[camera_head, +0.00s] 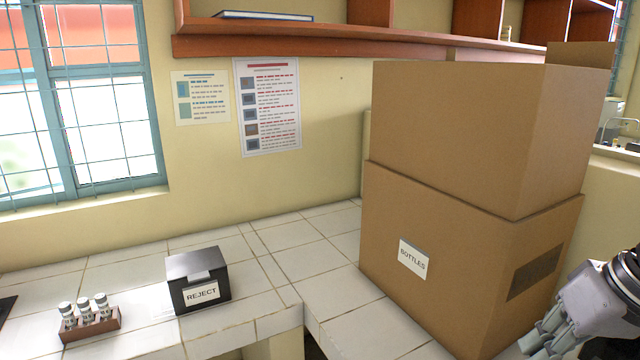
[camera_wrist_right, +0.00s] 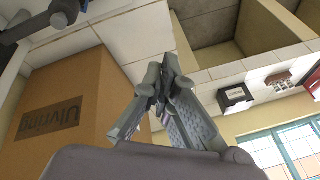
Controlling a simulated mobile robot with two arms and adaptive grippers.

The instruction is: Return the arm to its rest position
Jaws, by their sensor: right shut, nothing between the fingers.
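My right gripper (camera_head: 540,345) comes in at the lower right corner of the head view, in front of the cardboard boxes. In the right wrist view its fingers (camera_wrist_right: 168,80) come together at the tips with nothing between them. It looks apart from the boxes and the counter. Most of the right arm lies outside the head view. My left gripper is not in view.
A large cardboard box (camera_head: 440,255) labelled BOTTLES stands on the tiled counter (camera_head: 335,305), with another box (camera_head: 480,130) on top. A black REJECT box (camera_head: 198,280) and a rack (camera_head: 92,330) of vials stand left. A wooden shelf (camera_head: 300,46) hangs above.

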